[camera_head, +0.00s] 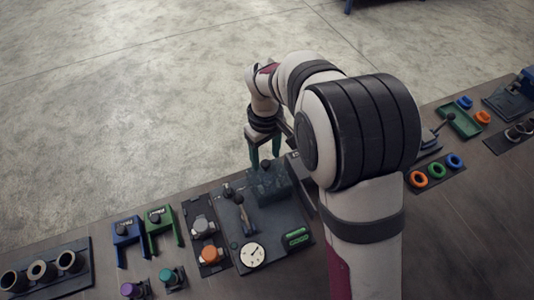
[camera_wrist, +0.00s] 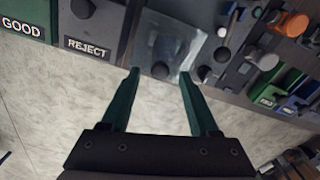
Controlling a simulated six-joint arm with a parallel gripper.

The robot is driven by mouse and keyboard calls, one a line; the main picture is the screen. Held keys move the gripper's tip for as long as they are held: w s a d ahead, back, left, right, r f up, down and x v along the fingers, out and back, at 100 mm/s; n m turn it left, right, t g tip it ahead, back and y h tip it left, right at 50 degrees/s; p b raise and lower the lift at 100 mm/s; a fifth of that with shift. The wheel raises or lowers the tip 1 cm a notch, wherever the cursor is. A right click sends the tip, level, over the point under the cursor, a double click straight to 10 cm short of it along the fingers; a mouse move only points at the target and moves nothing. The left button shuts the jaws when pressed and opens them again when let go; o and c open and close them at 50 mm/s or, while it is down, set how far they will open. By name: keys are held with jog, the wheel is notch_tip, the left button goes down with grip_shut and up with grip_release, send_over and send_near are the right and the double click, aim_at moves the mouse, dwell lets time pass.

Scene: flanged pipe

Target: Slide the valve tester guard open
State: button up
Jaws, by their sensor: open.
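The valve tester (camera_head: 285,215) is a dark panel with a round white gauge (camera_head: 252,254) and a green display (camera_head: 296,238). Its guard (camera_head: 268,180) is a see-through box over the panel's far part, and also shows in the wrist view (camera_wrist: 168,40). My gripper (camera_head: 265,158) has two green fingers, spread apart and empty, at the far edge of the guard. Contact cannot be told.
REJECT (camera_wrist: 90,35) and GOOD (camera_wrist: 25,20) bins stand beside the tester in the wrist view. Orange (camera_head: 209,254) and grey knobs, blue (camera_head: 127,232) and green (camera_head: 163,222) brackets stand left in the head view.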

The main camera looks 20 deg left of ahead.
jog(key=shift+f, duration=0.85)
grip_shut()
dwell(0.8)
